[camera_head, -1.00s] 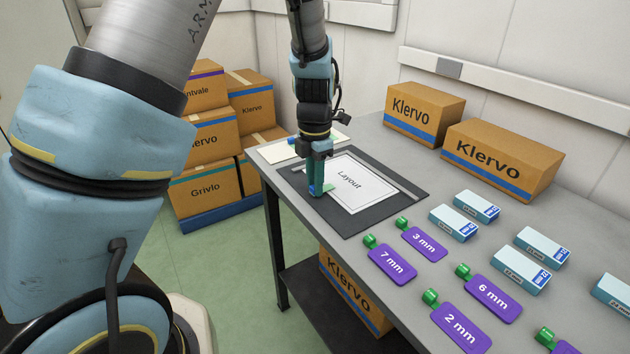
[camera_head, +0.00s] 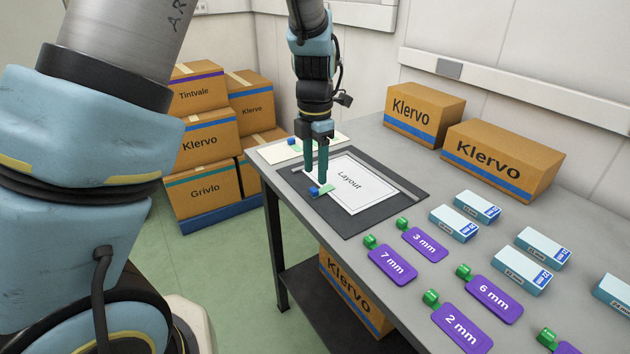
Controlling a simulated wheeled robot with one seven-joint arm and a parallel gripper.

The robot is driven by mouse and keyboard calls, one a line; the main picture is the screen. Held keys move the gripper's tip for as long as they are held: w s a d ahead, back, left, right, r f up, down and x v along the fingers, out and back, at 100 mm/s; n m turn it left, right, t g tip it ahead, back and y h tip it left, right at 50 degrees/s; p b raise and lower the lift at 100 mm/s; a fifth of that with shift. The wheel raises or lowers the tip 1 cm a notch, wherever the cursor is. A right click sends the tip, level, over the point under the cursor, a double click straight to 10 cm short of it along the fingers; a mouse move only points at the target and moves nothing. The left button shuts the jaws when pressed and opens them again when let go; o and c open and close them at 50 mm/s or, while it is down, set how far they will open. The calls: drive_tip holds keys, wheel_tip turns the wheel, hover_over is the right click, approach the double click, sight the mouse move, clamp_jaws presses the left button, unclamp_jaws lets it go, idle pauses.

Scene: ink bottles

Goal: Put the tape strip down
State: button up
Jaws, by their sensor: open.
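The tape strip (camera_head: 326,188) is a small light green piece with a blue block at its left end. It lies at the left corner of the white Layout sheet (camera_head: 372,190), beside or partly over the sheet's edge, on the dark mat (camera_head: 352,223). My gripper (camera_head: 316,178) points straight down just above and behind the strip. Its two teal fingers are apart with nothing seen between them. Whether a fingertip still touches the strip is hard to tell.
A cream card (camera_head: 278,154) with another blue block lies behind the mat. Purple size tags (camera_head: 392,264) with green clips and several light blue small boxes (camera_head: 454,223) stand to the right. Two Klervo cartons (camera_head: 424,114) stand along the wall.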

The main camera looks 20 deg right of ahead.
sight(315, 188)
wheel_tip(315, 188, up, 8)
drive_tip(key=s+a+f+m, duration=0.2)
drive_tip(key=a+m, duration=0.8)
drive_tip(key=a, duration=0.5)
drive_tip(key=s+a+f+m+t, duration=0.1)
drive_tip(key=s+a+f+m, duration=0.1)
drive_tip(key=a+m, duration=0.9)
drive_tip(key=a, duration=0.4)
drive_tip(key=shift+f+t, duration=0.25)
drive_tip(key=shift+t, duration=0.05)
drive_tip(key=shift+a, duration=0.1)
